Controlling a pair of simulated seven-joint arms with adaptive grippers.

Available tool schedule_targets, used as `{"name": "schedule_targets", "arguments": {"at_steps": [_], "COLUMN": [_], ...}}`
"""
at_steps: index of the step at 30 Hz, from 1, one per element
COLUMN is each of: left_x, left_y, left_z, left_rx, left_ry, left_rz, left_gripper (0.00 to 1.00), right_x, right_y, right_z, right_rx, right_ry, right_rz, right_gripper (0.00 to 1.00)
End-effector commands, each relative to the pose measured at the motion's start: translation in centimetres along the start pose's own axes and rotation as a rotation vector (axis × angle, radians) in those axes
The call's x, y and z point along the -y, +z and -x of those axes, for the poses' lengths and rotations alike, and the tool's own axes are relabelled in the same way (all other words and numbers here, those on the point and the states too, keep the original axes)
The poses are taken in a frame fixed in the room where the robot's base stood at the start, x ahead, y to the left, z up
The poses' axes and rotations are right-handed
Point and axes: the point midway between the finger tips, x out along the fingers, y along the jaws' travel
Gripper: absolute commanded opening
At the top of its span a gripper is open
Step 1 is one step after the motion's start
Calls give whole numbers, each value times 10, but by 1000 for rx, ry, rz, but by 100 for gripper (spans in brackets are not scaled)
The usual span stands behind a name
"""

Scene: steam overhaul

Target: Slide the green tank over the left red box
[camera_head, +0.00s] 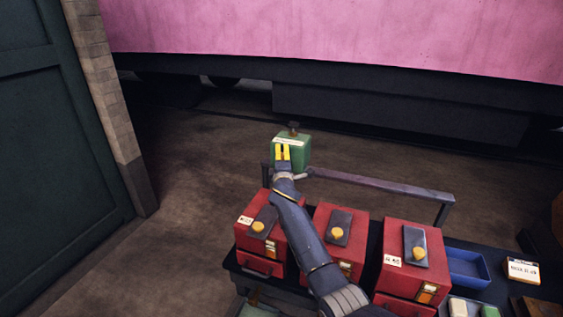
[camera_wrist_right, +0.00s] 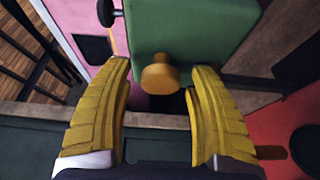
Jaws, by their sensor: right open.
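The green tank (camera_head: 298,152) stands upright at the back edge of the cart, behind the left red box (camera_head: 253,246). It has a dark valve on top and a pale label. My right gripper (camera_head: 283,153) is at its near side, with yellow fingers open. In the right wrist view, the green tank (camera_wrist_right: 190,35) fills the upper middle, and a brass-coloured knob (camera_wrist_right: 159,75) shows between the open fingertips (camera_wrist_right: 160,82). I cannot tell whether the fingers touch it. My right forearm partly hides the left and middle boxes. My left gripper is not in view.
A middle red box (camera_head: 322,222) and a right red box (camera_head: 393,235) stand in the same row. A metal rail (camera_head: 385,187) runs along the cart's back. A blue tray (camera_head: 468,268) and small items lie at the right. Open floor lies left of the cart.

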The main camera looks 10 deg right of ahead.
Motion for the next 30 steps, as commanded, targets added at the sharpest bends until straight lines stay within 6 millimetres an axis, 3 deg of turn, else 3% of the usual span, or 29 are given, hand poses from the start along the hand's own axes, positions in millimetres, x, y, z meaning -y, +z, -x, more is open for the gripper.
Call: {"name": "schedule_targets", "arguments": {"at_steps": [5, 21, 30], "left_x": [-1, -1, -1], "left_y": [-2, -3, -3], "left_z": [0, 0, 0], "left_rx": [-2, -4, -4], "left_ry": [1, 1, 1], "left_rz": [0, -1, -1], "left_gripper": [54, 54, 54], "right_x": [1, 0, 0], "right_y": [0, -1, -1], "right_z": [10, 88, 114], "right_rx": [0, -2, -2], "right_ry": [0, 0, 0], "right_rz": [0, 0, 0], "right_gripper": [59, 59, 59]}}
